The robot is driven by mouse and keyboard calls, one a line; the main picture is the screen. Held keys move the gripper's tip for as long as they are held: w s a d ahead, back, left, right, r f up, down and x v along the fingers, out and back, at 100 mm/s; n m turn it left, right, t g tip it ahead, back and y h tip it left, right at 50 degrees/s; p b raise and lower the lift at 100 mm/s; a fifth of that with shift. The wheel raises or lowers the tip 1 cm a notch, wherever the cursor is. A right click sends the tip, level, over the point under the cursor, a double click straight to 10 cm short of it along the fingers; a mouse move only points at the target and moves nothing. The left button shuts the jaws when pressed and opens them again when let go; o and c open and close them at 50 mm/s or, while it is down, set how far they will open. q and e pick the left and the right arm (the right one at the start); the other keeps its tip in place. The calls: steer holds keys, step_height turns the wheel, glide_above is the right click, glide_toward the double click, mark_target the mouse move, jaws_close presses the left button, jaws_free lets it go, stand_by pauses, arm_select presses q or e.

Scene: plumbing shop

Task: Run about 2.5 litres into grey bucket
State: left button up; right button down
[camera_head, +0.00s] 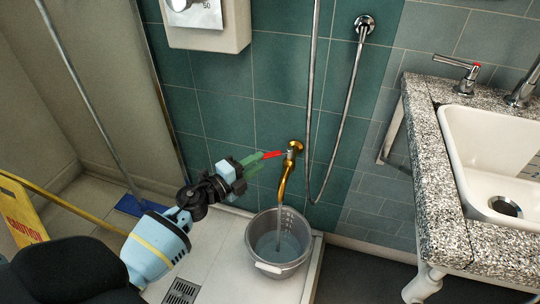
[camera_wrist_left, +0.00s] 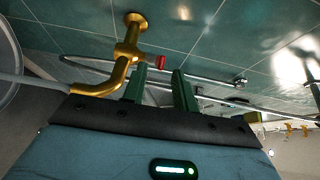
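The grey bucket (camera_head: 261,257) stands upright on the pale shower tray under the brass tap (camera_head: 284,176). A stream of water (camera_head: 279,232) runs from the spout into it, and water covers its bottom; I cannot read a level. The tap's red lever (camera_head: 272,154) points left, towards my left gripper (camera_head: 250,161). In the left wrist view my left gripper (camera_wrist_left: 160,88) has its green fingers apart, with a gap between them. The red lever (camera_wrist_left: 160,62) shows just beyond the fingertips, by the left finger; I cannot tell whether they touch. My right gripper is out of view.
A stone-topped counter (camera_head: 423,144) with a white sink (camera_head: 455,155) stands at the right. A shower hose (camera_head: 347,105) hangs behind the tap. A yellow caution sign (camera_head: 20,220) is at the left. A floor drain (camera_head: 181,291) lies left of the bucket.

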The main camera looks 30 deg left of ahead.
mark_target(270, 154)
arm_select(q)
steer(key=shift+b+x, duration=0.55)
steer(key=shift+x, duration=2.3)
jaws_close()
